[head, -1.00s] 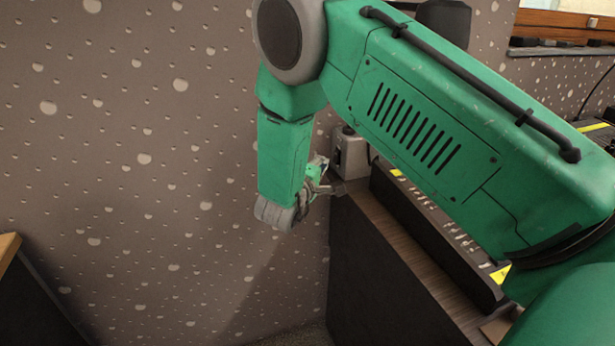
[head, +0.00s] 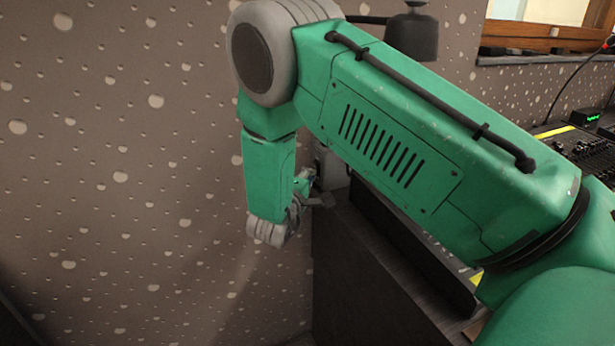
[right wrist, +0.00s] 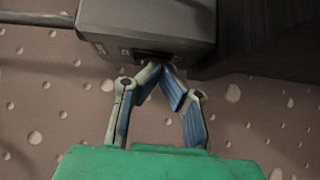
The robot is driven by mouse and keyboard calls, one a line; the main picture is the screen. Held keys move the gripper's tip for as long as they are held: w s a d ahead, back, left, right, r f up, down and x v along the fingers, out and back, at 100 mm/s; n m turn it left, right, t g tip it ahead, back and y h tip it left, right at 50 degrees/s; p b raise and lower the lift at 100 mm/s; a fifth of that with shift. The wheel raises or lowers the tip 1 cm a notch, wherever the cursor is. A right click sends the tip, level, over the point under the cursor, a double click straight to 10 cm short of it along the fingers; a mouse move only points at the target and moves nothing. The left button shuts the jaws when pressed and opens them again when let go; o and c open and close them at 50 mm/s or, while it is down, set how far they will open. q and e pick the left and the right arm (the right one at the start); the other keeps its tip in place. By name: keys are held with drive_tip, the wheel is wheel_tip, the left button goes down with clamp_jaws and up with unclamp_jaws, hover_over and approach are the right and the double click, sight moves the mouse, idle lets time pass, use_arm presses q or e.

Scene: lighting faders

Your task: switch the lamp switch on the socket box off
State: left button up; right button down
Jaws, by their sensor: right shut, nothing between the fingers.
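The grey socket box (head: 334,168) stands at the back end of the dark cabinet, partly hidden by my right arm in the head view. In the right wrist view the socket box (right wrist: 150,25) fills the top. A dark switch recess (right wrist: 152,55) shows on its near face; the rocker's position cannot be made out. My right gripper (head: 326,200) is low in front of the box. In the right wrist view my right gripper (right wrist: 165,68) is shut and empty, its fingertips close under the recess; contact cannot be told. My left gripper is out of view.
A black lamp (head: 412,38) hangs above my arm. A mixing desk (head: 590,150) with a green display stands at the right. The dotted wall is close on the left.

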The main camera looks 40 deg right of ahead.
drive_tip(key=v, duration=1.2)
drive_tip(key=shift+d+f, duration=0.1)
drive_tip(key=s+a+f+y+p, duration=0.2)
drive_tip(key=s+f+y, duration=0.3)
drive_tip(key=f, duration=0.3)
drive_tip(key=s+a+f+y+p, duration=0.2)
drive_tip(key=s+f+y, duration=0.3)
drive_tip(key=f, duration=0.3)
drive_tip(key=s+a+f+m+g+y, duration=0.2)
drive_tip(key=s+g, duration=0.1)
drive_tip(key=s, duration=0.6)
drive_tip(key=s+a+f+m+g+y+p, duration=0.1)
drive_tip(key=s+a+f+m+g+y, duration=0.1)
drive_tip(key=s, duration=0.8)
drive_tip(key=shift+s+a+f+g+y, duration=0.35)
drive_tip(key=shift+a+g+y, duration=0.45)
drive_tip(key=shift+g, duration=0.3)
